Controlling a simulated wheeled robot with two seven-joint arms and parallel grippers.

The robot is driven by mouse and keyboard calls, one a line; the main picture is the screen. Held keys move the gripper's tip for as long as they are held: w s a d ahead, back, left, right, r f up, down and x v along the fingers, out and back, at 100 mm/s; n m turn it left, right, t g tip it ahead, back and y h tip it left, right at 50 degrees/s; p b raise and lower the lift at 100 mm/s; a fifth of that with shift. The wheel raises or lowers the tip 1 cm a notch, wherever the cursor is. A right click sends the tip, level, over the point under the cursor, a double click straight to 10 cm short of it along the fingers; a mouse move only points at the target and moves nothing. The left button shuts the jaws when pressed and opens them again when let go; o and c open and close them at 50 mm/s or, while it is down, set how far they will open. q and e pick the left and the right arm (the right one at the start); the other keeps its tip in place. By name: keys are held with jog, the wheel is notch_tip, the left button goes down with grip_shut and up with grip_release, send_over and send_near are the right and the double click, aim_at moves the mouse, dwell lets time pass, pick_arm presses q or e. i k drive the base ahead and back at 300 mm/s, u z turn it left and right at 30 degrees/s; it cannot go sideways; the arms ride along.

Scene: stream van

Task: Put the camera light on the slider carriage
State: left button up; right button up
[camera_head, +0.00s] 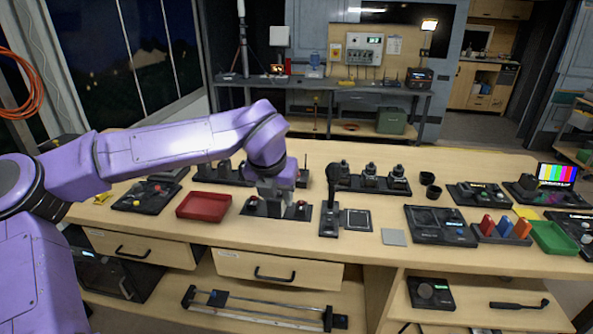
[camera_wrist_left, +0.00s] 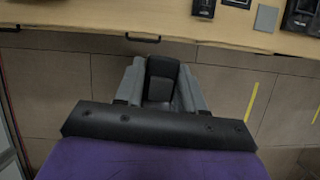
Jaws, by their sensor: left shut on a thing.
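My left gripper (camera_head: 272,203) points down over a dark base plate (camera_head: 247,209) with red knobs on the worktable. In the left wrist view it (camera_wrist_left: 161,92) is shut on a dark block with a grey face, which looks like the camera light (camera_wrist_left: 162,68). The fingers hide most of the block in the head view, and I cannot tell whether it touches the plate. The slider rail (camera_head: 265,315) lies on the shelf under the worktable. Its small dark blue carriage (camera_head: 217,298) sits near the left end and looks empty. My right gripper is not in view.
A red tray (camera_head: 204,206) stands left of the gripper. A black upright device (camera_head: 329,200) stands close on its right, with a grey square pad (camera_head: 394,237) further right. The tabletop edge and a drawer (camera_head: 280,270) are above the slider shelf.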

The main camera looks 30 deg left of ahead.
aim_at(224, 298)
jog(key=u, duration=0.05)
jog(key=i, duration=1.4)
